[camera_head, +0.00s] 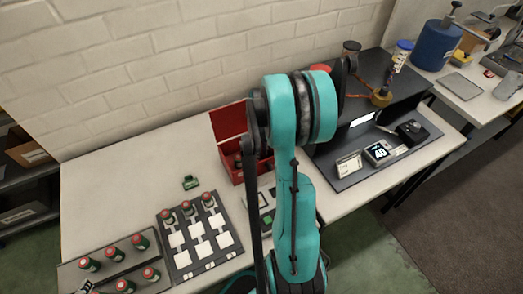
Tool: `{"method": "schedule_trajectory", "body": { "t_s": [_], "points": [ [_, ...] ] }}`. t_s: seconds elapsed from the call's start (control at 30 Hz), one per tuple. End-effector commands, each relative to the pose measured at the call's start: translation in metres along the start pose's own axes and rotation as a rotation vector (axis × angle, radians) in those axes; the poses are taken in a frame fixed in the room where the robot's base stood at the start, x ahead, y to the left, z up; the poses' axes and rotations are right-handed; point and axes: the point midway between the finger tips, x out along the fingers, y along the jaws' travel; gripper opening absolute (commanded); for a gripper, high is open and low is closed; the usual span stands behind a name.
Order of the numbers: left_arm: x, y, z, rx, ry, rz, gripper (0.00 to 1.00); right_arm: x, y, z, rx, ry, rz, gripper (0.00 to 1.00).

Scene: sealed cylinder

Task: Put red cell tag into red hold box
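An open red box (232,172), with its lid (228,122) raised, stands on the pale table behind my teal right arm. The arm hides its right side. Small dark shapes show inside, but I cannot tell what they are. Dark parts of my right gripper (250,146) show at the box's upper right; its fingertips are unclear, and I cannot tell whether they are open or hold anything. I cannot make out a red cell tag. A small green tag-like piece (190,182) lies on the table left of the box. My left gripper is not in view.
A dark tray (183,263) with white squares and several red-topped cylinders sits left of my arm. A grey rack (68,276) of similar cylinders is at lower left. A dark station (345,180) with a display stands right. The table's left back is clear.

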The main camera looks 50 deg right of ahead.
Motion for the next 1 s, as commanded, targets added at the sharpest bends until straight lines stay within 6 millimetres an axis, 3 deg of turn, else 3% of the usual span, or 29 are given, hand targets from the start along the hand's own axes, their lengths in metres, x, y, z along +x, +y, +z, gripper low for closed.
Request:
{"method": "schedule_trajectory", "body": {
  "t_s": [0.5,0.67,0.87,1.0],
  "points": [
    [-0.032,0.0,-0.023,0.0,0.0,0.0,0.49,-0.104,0.0,0.0,0.0,0.0,0.0,0.16],
    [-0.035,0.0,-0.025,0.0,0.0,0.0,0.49,-0.118,0.0,0.0,0.0,0.0,0.0,0.16],
    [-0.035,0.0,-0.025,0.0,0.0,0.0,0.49,-0.122,-0.002,0.0,-0.003,0.003,0.001,0.16],
    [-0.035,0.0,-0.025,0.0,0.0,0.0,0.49,-0.136,-0.031,0.003,-0.038,0.047,0.013,0.16]
  ]
}}
